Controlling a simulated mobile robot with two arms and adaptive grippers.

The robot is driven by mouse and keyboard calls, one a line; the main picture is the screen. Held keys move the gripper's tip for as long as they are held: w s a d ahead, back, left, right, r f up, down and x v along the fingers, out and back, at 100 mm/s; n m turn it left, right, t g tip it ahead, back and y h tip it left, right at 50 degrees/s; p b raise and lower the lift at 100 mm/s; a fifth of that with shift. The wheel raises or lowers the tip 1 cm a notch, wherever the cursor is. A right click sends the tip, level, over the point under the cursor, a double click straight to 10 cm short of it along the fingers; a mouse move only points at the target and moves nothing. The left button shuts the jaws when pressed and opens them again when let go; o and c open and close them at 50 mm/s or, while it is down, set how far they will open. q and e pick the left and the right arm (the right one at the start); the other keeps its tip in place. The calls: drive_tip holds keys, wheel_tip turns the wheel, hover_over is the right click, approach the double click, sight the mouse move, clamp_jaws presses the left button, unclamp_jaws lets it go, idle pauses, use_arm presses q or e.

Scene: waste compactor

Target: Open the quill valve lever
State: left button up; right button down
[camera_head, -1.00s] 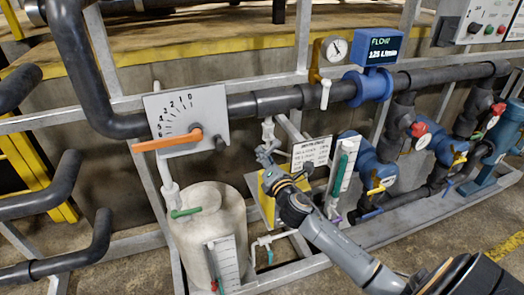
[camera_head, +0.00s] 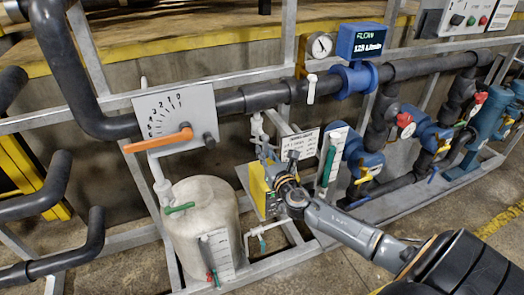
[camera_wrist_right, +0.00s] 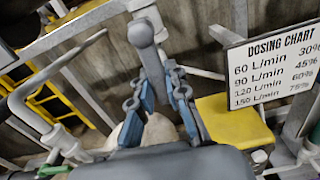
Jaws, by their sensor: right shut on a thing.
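The small grey-white quill valve (camera_head: 257,128) hangs below the big dark pipe in the head view. My right gripper (camera_head: 266,156) is just below it, its fingers pointing up toward it. In the right wrist view, a grey lever (camera_wrist_right: 142,34) with a rounded end stands between the fingers of my right gripper (camera_wrist_right: 160,85), which is shut on it. The lower part of the lever is partly hidden by the fingers. The lever's exact angle is hard to tell in the head view. My left gripper is not in view.
A white tank (camera_head: 203,222) stands at the left, below a scale plate (camera_head: 178,112) with an orange pointer handle (camera_head: 158,139). A yellow box (camera_head: 257,190) and dosing chart (camera_head: 300,144) are close to my gripper. The flow display (camera_head: 361,42) reads 125 L/min.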

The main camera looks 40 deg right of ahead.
drive_tip(key=shift+d+n, duration=0.2)
drive_tip(key=shift+n, duration=0.3)
drive_tip(key=c, duration=1.3)
unclamp_jaws()
drive_tip(key=shift+s, duration=0.15)
drive_tip(key=v, duration=1.1)
drive_tip(key=shift+s, duration=0.4)
drive_tip(key=shift+f, duration=0.1)
